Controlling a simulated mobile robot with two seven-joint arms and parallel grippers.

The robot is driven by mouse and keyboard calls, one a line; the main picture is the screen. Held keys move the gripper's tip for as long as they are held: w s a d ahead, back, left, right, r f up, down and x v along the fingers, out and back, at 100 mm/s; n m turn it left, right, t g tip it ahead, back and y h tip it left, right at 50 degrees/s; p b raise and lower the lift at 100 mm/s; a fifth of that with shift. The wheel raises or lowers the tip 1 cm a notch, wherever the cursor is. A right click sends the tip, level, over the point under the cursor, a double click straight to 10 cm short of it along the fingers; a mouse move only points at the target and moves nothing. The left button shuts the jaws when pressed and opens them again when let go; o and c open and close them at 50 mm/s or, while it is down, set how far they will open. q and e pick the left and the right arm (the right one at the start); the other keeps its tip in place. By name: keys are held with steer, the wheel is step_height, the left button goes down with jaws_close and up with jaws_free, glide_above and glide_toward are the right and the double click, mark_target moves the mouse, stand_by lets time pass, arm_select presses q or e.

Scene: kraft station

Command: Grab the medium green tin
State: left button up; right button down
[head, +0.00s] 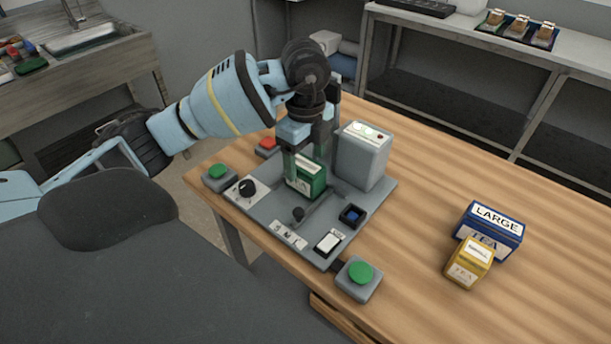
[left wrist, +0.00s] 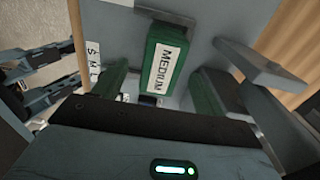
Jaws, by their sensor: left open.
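The medium green tin (head: 310,180) stands on the grey station plate on the table. Its white MEDIUM label faces my camera in the left wrist view (left wrist: 166,65). My left gripper (head: 306,158) points down over the tin from above, with its fingers apart. In the left wrist view the fingers (left wrist: 165,92) lie to either side of the tin, with a gap visible at each side. The fingers partly hide the tin in the head view. My right gripper is in neither view.
A grey box-shaped unit (head: 362,156) stands close beside the tin. The plate (head: 270,213) carries a knob, switches and buttons. A blue LARGE tea tin (head: 489,230) and a yellow tea tin (head: 468,264) stand at the right. The table (head: 420,190) between is clear.

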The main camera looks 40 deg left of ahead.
mark_target(305, 164)
arm_select(q)
step_height(305, 164, down, 5)
steer(key=shift+w+a+r, duration=0.1)
steer(key=shift+a, duration=0.05)
steer(key=shift+c, duration=0.4)
steer(key=c, duration=1.2)
step_height(305, 164, up, 10)
steer(key=shift+p, duration=0.35)
